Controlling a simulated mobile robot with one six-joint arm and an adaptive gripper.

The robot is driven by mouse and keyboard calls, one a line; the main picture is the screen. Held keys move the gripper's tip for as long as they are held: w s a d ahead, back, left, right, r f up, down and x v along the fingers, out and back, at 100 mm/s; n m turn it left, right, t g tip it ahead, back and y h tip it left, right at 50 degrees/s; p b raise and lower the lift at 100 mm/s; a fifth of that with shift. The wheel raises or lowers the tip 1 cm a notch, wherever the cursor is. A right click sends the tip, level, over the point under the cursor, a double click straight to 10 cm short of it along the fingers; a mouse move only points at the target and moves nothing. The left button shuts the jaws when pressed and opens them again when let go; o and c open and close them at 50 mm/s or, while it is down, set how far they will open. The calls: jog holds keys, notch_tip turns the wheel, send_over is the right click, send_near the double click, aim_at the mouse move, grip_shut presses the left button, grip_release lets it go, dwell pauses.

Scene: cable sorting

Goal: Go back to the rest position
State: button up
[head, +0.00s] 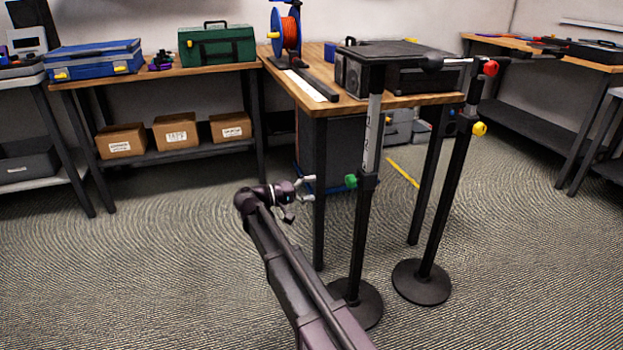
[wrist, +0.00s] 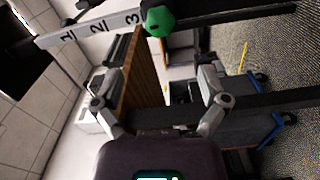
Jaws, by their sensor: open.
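My gripper (head: 305,190) is in the middle of the head view, at the end of my extended arm. It is left of the near black stand (head: 367,225) and its green knob (head: 351,181), apparently in open air. In the wrist view, the two fingers of my gripper (wrist: 160,80) are spread wide with nothing held between them. The green knob (wrist: 159,20) and a white strip with numbers (wrist: 95,32) show beyond the fingers there.
A second stand (head: 447,200) with red and yellow knobs is close on the right. A wooden table (head: 345,105) bears a cable reel (head: 288,30) and a black case (head: 395,68). A bench (head: 160,75) with boxes stands at the left. Carpet is clear at lower left.

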jog(key=s+d+f+g+y+p, duration=0.2)
jog(key=s+d+f+y, duration=0.25)
jog(key=d, duration=0.25)
jog(key=s+d+f+g+y+p, duration=0.25)
jog(key=s+d, duration=0.25)
jog(key=d, duration=0.3)
jog(key=s+d+f+m+g+y+p, duration=0.1)
jog(key=s+y+p, duration=0.1)
jog(key=s+y, duration=0.4)
jog(key=s+d+f+m+y+p, duration=0.15)
jog(key=s+y, duration=0.25)
jog(key=s, duration=0.5)
notch_tip(320, 180, up, 38)
jog(key=p, duration=3.8)
jog(key=shift+w+a+n+p, duration=0.35)
jog(key=shift+a+p, duration=0.05)
jog(key=shift+a, duration=0.05)
